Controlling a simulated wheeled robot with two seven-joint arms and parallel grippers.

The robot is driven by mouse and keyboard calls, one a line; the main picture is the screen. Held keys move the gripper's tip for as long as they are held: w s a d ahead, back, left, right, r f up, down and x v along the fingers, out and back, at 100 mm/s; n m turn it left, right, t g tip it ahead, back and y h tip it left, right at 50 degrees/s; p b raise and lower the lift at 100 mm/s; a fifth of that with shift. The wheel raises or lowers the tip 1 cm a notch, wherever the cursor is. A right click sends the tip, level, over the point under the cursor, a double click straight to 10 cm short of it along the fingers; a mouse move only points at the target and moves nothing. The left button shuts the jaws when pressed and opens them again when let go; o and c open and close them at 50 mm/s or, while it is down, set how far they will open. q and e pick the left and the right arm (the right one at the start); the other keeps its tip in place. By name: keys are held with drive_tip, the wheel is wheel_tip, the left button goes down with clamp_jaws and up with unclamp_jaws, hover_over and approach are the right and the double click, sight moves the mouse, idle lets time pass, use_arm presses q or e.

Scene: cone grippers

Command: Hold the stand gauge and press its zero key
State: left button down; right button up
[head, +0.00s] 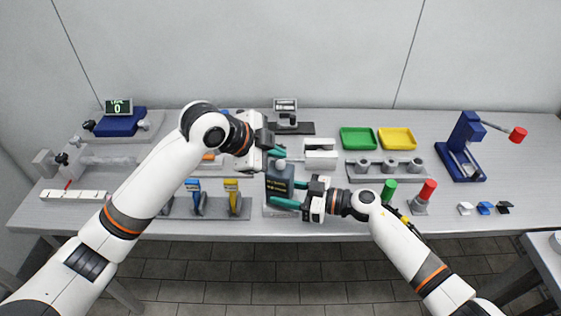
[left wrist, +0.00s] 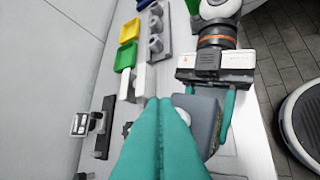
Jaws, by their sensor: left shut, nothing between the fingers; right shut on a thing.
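The stand gauge appears to be the dark blue-grey box (head: 279,185) with small light lettering, on a pale base at the table's front middle. A round pale knob (head: 280,165) shows at its top. My right gripper (head: 288,193) is shut on the gauge from the right, one teal finger across its lower front. The gauge's grey side also shows in the left wrist view (left wrist: 203,118). My left gripper (head: 279,152) is shut and empty, its fingertips just above and behind the knob; contact cannot be told. In the left wrist view its teal fingers (left wrist: 158,105) partly hide the knob and gauge.
A white block (head: 320,155) stands close behind and right of the gauge. A small device on a dark base (head: 287,126) is at the back. Green (head: 357,138) and yellow (head: 397,138) trays lie right. A rack with blue and yellow handled tools (head: 232,205) stands left.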

use_arm(q)
drive_tip(key=shift+f, duration=0.1)
idle(0.4)
drive_tip(key=shift+f, duration=0.3)
drive_tip(key=shift+f, duration=0.45)
idle(0.8)
drive_tip(key=shift+r, duration=0.85)
drive_tip(key=shift+r, duration=2.55)
use_arm(e)
drive_tip(key=o, duration=0.8)
